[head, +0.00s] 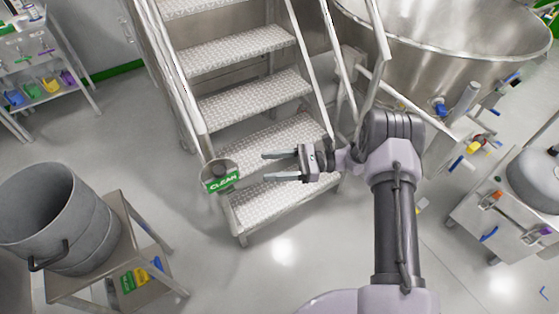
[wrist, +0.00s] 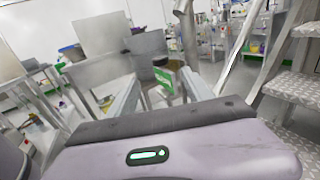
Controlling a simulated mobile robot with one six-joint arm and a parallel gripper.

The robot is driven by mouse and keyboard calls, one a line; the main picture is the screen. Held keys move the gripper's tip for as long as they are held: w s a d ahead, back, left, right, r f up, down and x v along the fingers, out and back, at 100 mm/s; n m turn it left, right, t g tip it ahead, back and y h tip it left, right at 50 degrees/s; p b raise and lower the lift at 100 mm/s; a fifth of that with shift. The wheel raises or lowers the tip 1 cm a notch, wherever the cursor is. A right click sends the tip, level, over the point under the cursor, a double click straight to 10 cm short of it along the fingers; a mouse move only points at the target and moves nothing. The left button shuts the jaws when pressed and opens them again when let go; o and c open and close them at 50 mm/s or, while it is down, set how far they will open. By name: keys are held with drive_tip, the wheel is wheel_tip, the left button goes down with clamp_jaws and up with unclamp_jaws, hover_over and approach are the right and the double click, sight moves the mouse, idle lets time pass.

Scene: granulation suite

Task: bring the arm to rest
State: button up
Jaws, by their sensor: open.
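My gripper (head: 282,167) is open and empty, with its two fingers pointing left in the head view. It is in front of the metal stairs in that view, and my arm reaches up from the lower right. In the wrist view the two fingers of my gripper (wrist: 160,95) stand apart with nothing between them that I can see held. A green CLEAN sign (head: 221,178) hangs at the foot of the stair rail, left of the fingertips. The green sign also shows beyond the fingers in the wrist view (wrist: 164,79).
Metal stairs (head: 250,45) with tread-plate steps stand behind my gripper. A large steel vessel (head: 450,65) is at the upper right. A grey bucket (head: 55,215) sits on a steel stand (head: 115,245) at the left. A steel cart (head: 495,225) is at the right. The floor between is clear.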

drive_tip(key=shift+w+d, duration=0.1)
drive_tip(key=shift+d, duration=1)
drive_tip(key=s+d+r+n+h, duration=0.1)
drive_tip(key=s+r+n+h, duration=0.35)
drive_tip(key=r, duration=0.45)
drive_tip(key=s+r+n+h, duration=0.35)
drive_tip(key=s+r, duration=0.25)
drive_tip(key=r, duration=0.3)
drive_tip(key=s+d+r+n+t+h, duration=0.2)
drive_tip(key=s+d+r+t+h, duration=0.1)
drive_tip(key=s, duration=0.4)
drive_tip(key=s+d+r+n+t+h, duration=0.2)
drive_tip(key=s+d+r+t+h, duration=0.1)
drive_tip(key=s, duration=0.5)
drive_tip(key=shift+d+r+n+t+h, duration=0.3)
drive_tip(key=shift+d+t+h, duration=0.4)
drive_tip(key=shift+d+h, duration=0.45)
drive_tip(key=shift+d, duration=0.1)
